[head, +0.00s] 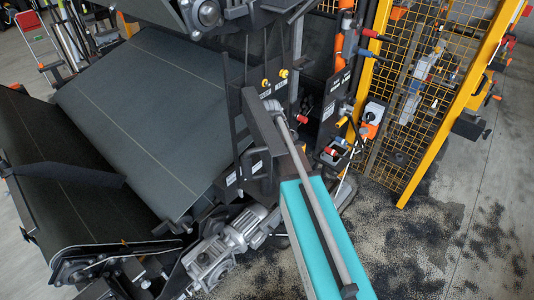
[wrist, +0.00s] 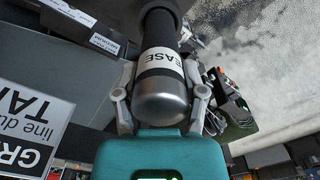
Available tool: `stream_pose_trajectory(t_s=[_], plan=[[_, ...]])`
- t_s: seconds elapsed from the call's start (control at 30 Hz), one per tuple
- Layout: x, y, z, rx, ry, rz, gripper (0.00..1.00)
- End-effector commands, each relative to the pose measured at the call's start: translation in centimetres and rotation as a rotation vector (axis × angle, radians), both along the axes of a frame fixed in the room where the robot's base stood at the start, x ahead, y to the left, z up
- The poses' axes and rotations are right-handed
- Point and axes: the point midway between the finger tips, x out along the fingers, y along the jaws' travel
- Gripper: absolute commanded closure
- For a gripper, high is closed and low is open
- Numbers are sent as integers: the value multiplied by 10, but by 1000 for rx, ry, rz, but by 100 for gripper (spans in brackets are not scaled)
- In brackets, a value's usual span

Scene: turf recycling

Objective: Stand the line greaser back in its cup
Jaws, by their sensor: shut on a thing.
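The line greaser (wrist: 162,98) fills the middle of the wrist view. It has a rounded silver end towards the camera, a white band with the letters "EASE" and a black body running up out of the picture. My gripper (wrist: 160,72) is shut on it, with one pale finger on each side near the silver end. The far end of the greaser is out of view. I cannot pick out its cup in either view. In the head view I cannot make out the gripper or the greaser clearly.
A white sign (wrist: 30,130) with black print shows left in the wrist view, and a dark box (wrist: 80,28) above it. In the head view, dark belts (head: 150,115) fill the left, a yellow mesh guard (head: 415,85) stands right, and speckled floor (head: 430,245) lies below it.

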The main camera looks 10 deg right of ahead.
Motion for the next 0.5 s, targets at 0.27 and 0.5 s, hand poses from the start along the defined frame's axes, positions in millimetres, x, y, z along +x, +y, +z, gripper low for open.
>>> stream_pose_trajectory(t_s=[0.27, 0.5], plan=[[0, 0, -6, 0, 0, 0, 100], [0, 0, -10, 0, 0, 0, 100]])
